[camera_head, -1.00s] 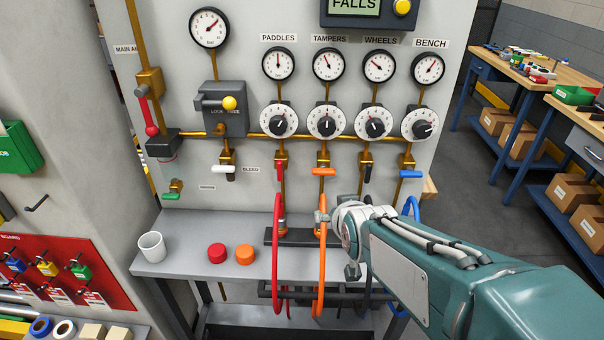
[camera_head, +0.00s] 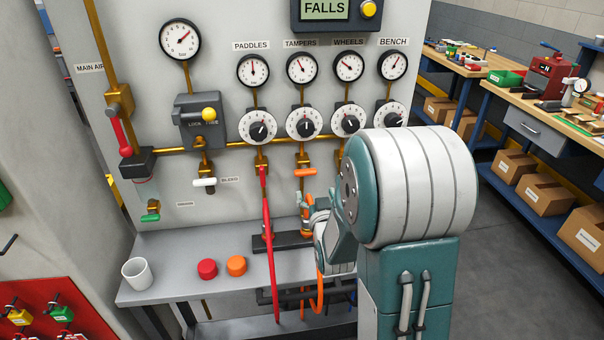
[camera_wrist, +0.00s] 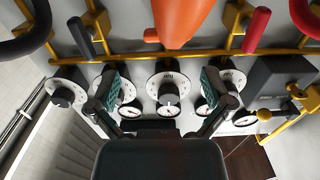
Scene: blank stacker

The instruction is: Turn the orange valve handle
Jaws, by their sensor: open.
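The orange valve handle (camera_head: 305,172) lies level on its brass pipe below the TAMPERS dial in the head view. In the wrist view, which is turned upside down, a short orange end, likely the handle (camera_wrist: 151,35), shows beside a large orange shape, probably the hose (camera_wrist: 181,22). My gripper (camera_head: 309,205) is just below the handle in the head view, partly hidden by my arm. In the wrist view my gripper (camera_wrist: 161,80) is open, its two fingers spread wide with nothing between them. I cannot tell whether it touches the hose.
The red handle (camera_head: 263,175) stands upright just left of the orange one. The red hose (camera_head: 270,270) hangs below it. A white mug (camera_head: 137,274), a red cap (camera_head: 207,268) and an orange cap (camera_head: 236,266) sit on the grey shelf (camera_head: 180,255). My arm hides the panel's right side.

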